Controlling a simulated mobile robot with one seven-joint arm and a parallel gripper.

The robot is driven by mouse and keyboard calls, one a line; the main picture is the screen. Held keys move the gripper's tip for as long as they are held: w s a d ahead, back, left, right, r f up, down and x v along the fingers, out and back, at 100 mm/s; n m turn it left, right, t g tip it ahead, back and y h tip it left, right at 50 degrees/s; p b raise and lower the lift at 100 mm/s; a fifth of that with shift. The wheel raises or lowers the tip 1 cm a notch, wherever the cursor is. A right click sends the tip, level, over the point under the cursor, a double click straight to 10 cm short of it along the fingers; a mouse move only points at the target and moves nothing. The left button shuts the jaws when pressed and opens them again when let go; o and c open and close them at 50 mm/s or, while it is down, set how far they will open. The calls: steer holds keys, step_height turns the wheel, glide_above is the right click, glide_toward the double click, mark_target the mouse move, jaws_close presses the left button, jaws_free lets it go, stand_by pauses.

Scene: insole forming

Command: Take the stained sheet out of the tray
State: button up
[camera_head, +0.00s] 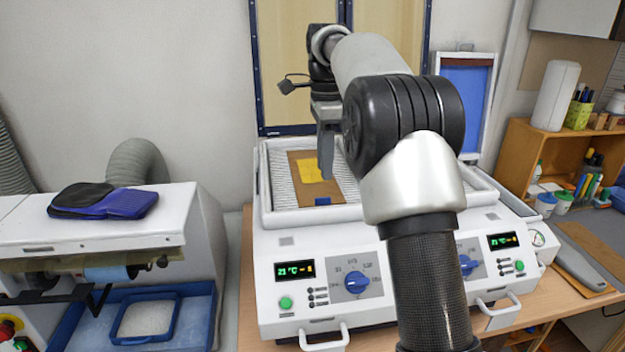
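A brown sheet (309,190) with a yellow patch (311,172) and a small blue patch (322,201) lies in the white-rimmed tray (285,218) on top of the white machine. The tray's bed has a striped, ribbed look around the sheet. My gripper (326,172) points down over the sheet's right side and hides part of it. The fingers are seen edge-on, so I cannot tell whether they are open or touch the sheet. My arm covers the right part of the tray.
The machine's front has a blue dial (356,282) and two handles, one at the left (324,340). A blue and black pouch (103,201) lies on the left machine. A wooden shelf (520,150) stands at the right. A blue-panelled frame (463,100) stands behind the tray.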

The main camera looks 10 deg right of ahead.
step_height(320, 180, down, 8)
steer(key=shift+a+r, duration=0.1)
steer(key=shift+a, duration=0.05)
stand_by(0.3)
jaws_close()
